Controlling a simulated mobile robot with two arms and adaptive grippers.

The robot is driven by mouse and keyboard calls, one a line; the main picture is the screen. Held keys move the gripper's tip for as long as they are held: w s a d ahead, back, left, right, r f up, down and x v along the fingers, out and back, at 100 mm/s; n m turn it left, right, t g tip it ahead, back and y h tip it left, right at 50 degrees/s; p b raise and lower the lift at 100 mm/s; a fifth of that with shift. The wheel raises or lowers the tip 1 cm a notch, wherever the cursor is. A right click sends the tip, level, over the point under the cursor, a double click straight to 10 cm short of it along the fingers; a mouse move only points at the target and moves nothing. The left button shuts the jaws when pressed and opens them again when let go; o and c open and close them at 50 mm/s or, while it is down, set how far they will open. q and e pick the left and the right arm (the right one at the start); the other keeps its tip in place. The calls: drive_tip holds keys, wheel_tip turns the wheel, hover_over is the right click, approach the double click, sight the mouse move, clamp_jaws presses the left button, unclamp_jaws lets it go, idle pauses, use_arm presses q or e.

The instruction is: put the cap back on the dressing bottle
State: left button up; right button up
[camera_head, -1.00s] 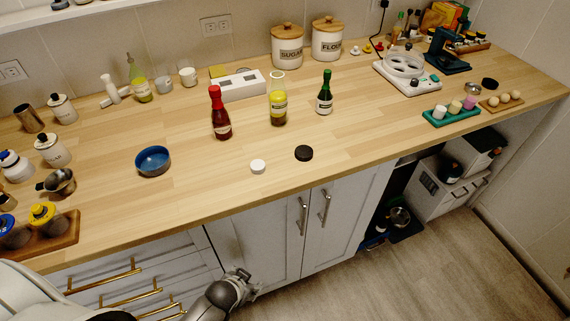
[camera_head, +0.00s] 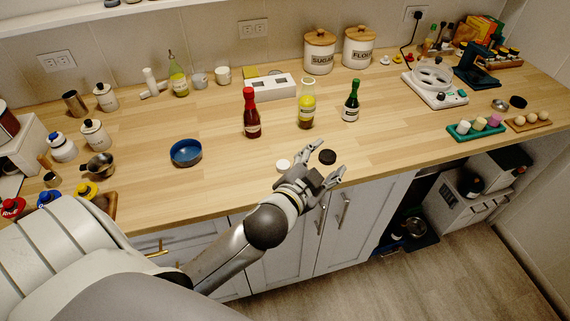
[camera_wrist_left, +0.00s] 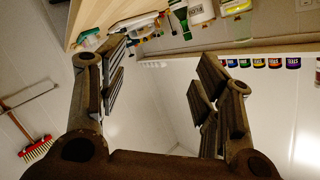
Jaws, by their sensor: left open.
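The likely dressing bottle (camera_head: 307,105) stands upright on the counter, clear glass with yellow-green contents and an apparently bare mouth; its label is too small to read. A black cap (camera_head: 327,157) and a white cap (camera_head: 283,165) lie apart near the counter's front edge. My left gripper (camera_head: 329,159) reaches in over the front edge with its fingers apart; in the picture the black cap shows between them, but I see no grip. The white cap is just left of the gripper. In the left wrist view the open fingers (camera_wrist_left: 160,90) hold nothing. My right gripper is not in view.
A red bottle (camera_head: 251,112) and a dark green bottle (camera_head: 351,101) flank the dressing bottle. A blue bowl (camera_head: 186,153) stands to the left. A white box (camera_head: 268,88) is behind. The counter (camera_head: 400,135) right of the caps is clear.

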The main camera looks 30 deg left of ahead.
use_arm(q)
drive_tip(key=w+d+r+m+t+h, duration=0.4)
drive_tip(key=d+r+m+h, duration=0.7)
drive_tip(key=r, duration=0.3)
drive_tip(key=s+d+r+m+g+h, duration=0.2)
drive_tip(key=d+m+g+h, duration=0.4)
drive_tip(key=m, duration=0.5)
wheel_tip(320, 180, down, 4)
drive_tip(key=s+d+m+g+h, duration=0.1)
drive_tip(key=s+d+m+g, duration=0.1)
drive_tip(key=m+g, duration=0.6)
drive_tip(key=w+a+f+m+g+y, duration=0.1)
drive_tip(key=a+f+m+g+y, duration=0.35)
drive_tip(key=a+f+y, duration=0.5)
drive_tip(key=w+a+f+n+y, duration=0.1)
drive_tip(key=a+y, duration=0.7)
drive_tip(key=a, duration=1.4)
drive_tip(key=shift+w+f+g, duration=0.15)
drive_tip(key=shift+w+g, duration=0.05)
drive_tip(key=shift+g, duration=0.25)
